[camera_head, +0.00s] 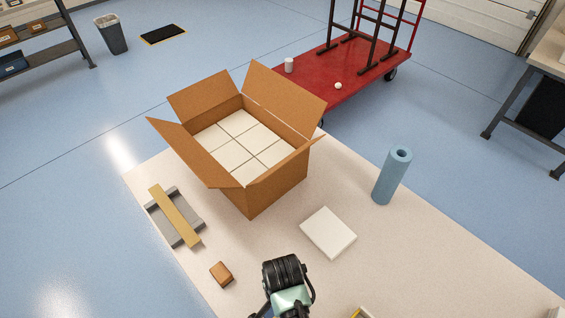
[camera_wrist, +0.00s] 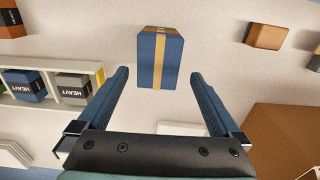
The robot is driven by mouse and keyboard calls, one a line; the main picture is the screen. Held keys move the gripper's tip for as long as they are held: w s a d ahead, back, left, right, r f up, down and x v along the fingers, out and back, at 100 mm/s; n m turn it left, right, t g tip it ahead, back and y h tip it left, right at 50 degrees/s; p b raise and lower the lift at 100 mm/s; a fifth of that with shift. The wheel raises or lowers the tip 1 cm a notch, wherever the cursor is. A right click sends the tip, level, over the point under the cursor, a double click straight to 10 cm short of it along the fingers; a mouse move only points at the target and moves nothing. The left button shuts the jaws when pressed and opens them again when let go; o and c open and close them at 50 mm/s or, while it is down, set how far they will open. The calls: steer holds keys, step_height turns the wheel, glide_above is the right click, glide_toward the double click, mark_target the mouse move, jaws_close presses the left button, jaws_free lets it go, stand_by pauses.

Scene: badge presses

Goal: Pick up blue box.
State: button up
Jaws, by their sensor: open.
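In the wrist view a blue box (camera_wrist: 147,62) with a tan stripe down its face stands on the pale tabletop. My gripper (camera_wrist: 159,76) is open, with one finger on each side of the view. The box shows between and beyond the fingertips, with a gap to each finger; I see no contact. Another blue box (camera_wrist: 24,86), marked HEAVY, sits in a white divided tray (camera_wrist: 60,101) at the left, beside a grey box (camera_wrist: 73,86) with the same marking. In the head view the gripper fingers and the striped blue box are not visible.
A large open carton (camera_head: 252,197) full of white boxes stands on the table (camera_head: 420,262). Near it are a small brown box (camera_head: 221,273), a grey piece with a tan bar (camera_head: 174,216), a white flat box (camera_head: 328,232) and a blue roll (camera_head: 391,176).

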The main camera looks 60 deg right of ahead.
steer(key=f, duration=0.2)
steer(key=f+p, duration=0.1)
steer(key=f, duration=0.1)
steer(key=shift+s+a, duration=0.1)
steer(key=shift+a, duration=0.1)
steer(key=shift+f, duration=0.65)
steer(key=c, duration=1.3)
steer(key=shift+r, duration=0.1)
